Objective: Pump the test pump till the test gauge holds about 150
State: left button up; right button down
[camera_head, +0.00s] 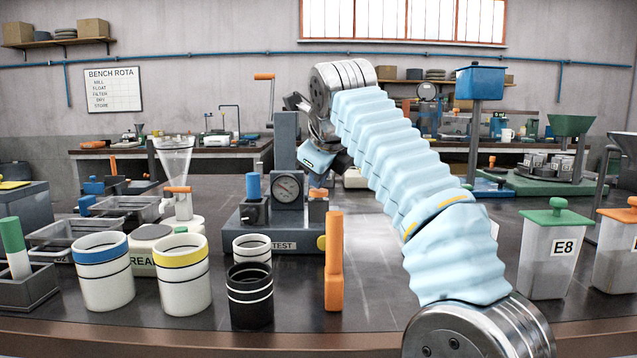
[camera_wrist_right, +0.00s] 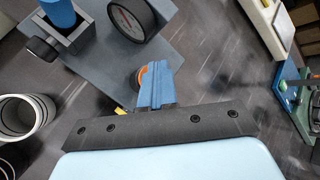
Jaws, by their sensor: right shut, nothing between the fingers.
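The test pump is a dark grey unit on a base with a TEST label (camera_head: 284,245). Its round test gauge (camera_head: 288,189) faces me and also shows in the right wrist view (camera_wrist_right: 132,17); its reading is too small to tell. A blue upright cylinder (camera_head: 253,186) stands in a grey block left of the gauge. A small orange-topped part (camera_head: 318,194) is at the right of the gauge. My right gripper (camera_head: 316,162) is shut and empty, just above this part. In the right wrist view its blue fingers (camera_wrist_right: 152,82) overlap an orange piece; contact cannot be told. My left gripper is not in view.
An upright orange bar (camera_head: 334,262) stands in front of the pump. White cups with blue (camera_head: 105,278) and yellow (camera_head: 182,280) bands, a smaller white cup (camera_head: 252,247) and a black cup (camera_head: 249,305) stand left. Container E8 (camera_head: 549,262) is right. My right arm covers the middle bench.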

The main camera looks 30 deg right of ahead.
aim_at(319, 192)
jog(key=shift+r+p, duration=1.5)
jog(key=shift+r, duration=0.1)
notch_tip(319, 192, up, 3)
jog(key=shift+f+p, duration=0.15)
jog(key=shift+p, duration=1.1)
notch_tip(319, 192, up, 2)
jog(key=shift+r, duration=0.1)
